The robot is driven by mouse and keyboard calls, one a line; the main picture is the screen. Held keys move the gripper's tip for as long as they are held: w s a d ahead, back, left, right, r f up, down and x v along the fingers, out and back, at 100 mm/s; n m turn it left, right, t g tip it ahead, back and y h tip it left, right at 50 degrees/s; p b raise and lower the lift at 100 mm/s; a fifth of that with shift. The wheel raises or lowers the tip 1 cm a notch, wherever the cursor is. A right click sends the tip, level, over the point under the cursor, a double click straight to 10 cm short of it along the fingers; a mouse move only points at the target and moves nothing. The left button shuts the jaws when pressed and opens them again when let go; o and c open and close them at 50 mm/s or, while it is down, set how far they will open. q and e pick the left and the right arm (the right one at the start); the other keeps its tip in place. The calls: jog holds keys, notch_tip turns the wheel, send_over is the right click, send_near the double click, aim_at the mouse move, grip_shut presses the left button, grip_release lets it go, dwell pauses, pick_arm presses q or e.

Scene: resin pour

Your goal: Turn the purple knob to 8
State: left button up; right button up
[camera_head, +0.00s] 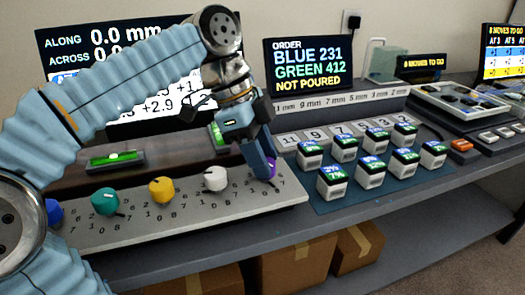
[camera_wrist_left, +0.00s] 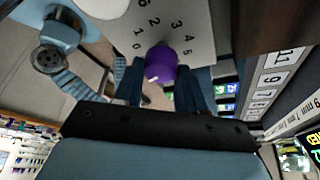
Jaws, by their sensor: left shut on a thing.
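The purple knob (camera_head: 271,166) is at the right end of the grey knob panel (camera_head: 200,217). My left gripper (camera_head: 261,168) reaches down onto it and is shut on it. In the left wrist view the purple knob (camera_wrist_left: 162,66) sits between the two dark blue fingers (camera_wrist_left: 166,85). Its white pointer mark (camera_wrist_left: 152,78) points to the lower left in that view. Digits 0 to 5 show on the dial around its upper side. The digits on the pointer's side are hidden, so I cannot tell its reading.
A white knob (camera_head: 215,178), a yellow knob (camera_head: 161,190) and a teal knob (camera_head: 106,201) stand left on the panel. Several labelled cubes (camera_head: 333,181) stand close to the right on a blue mat (camera_head: 400,190). The order screen (camera_head: 308,64) is behind.

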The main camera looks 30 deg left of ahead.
pick_arm(q)
jog(key=shift+m, duration=0.3)
jog(key=o, duration=1.1)
jog(key=shift+c, duration=0.2)
jog(key=w+p+v, duration=0.1)
jog(key=v, duration=1.1)
jog(key=shift+s, duration=0.35)
